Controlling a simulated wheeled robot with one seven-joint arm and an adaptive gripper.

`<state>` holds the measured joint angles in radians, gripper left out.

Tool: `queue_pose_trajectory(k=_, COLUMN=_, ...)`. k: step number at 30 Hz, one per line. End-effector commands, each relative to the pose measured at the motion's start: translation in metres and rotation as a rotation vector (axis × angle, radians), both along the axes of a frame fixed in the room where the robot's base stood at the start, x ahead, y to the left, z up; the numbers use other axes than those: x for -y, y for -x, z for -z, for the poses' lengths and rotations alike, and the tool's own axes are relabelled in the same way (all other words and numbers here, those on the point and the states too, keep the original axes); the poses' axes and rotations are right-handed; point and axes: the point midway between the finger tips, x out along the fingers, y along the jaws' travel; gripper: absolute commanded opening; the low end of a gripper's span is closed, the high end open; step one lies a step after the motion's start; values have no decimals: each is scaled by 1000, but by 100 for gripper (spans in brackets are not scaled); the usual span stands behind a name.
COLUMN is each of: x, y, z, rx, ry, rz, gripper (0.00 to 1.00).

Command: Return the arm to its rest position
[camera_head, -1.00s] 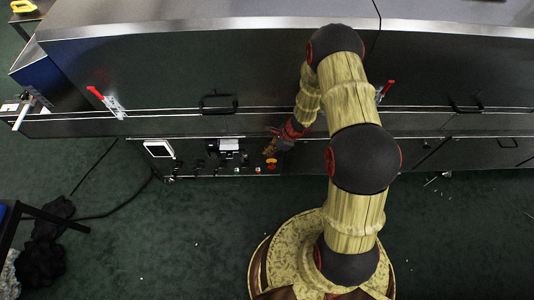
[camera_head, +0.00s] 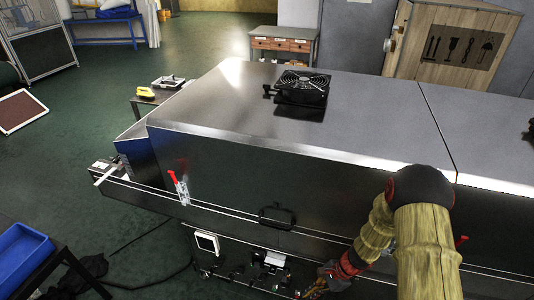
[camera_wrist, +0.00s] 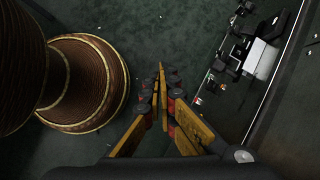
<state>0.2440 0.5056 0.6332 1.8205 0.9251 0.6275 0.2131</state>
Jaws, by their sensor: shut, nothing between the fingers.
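My gripper (camera_head: 318,286) hangs low at the front of the dryer, beside its control panel, in the head view. In the wrist view its two fingers (camera_wrist: 162,78) come together at the tips, shut and empty, over the dark green floor. My arm is bent, with its black elbow high at the dryer's front edge. The lower part of my arm is outside the head view. The dryer (camera_head: 235,100) is a long metal housing with a handle (camera_head: 277,216) and a red-handled latch (camera_head: 178,187).
The control panel (camera_wrist: 240,75) lies right of my fingers, apart from them. A fan (camera_head: 300,87) sits on the dryer's top. A blue bin (camera_head: 22,250) stands at lower left, and a wooden crate (camera_head: 440,45) behind the dryer.

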Motion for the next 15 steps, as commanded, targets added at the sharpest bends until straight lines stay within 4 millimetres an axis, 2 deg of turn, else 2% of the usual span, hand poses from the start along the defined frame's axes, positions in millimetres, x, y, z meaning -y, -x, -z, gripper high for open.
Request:
queue_pose_trajectory(k=1, x=-1, y=3, z=-20, rx=25, ry=-2, rz=-67, gripper=0)
queue_pose_trajectory(k=8, x=2, y=23, z=-110, rx=142, ry=21, rz=-392, gripper=0)
queue_pose_trajectory(k=15, x=13, y=54, z=-210, rx=278, ry=115, rz=-732, gripper=0)
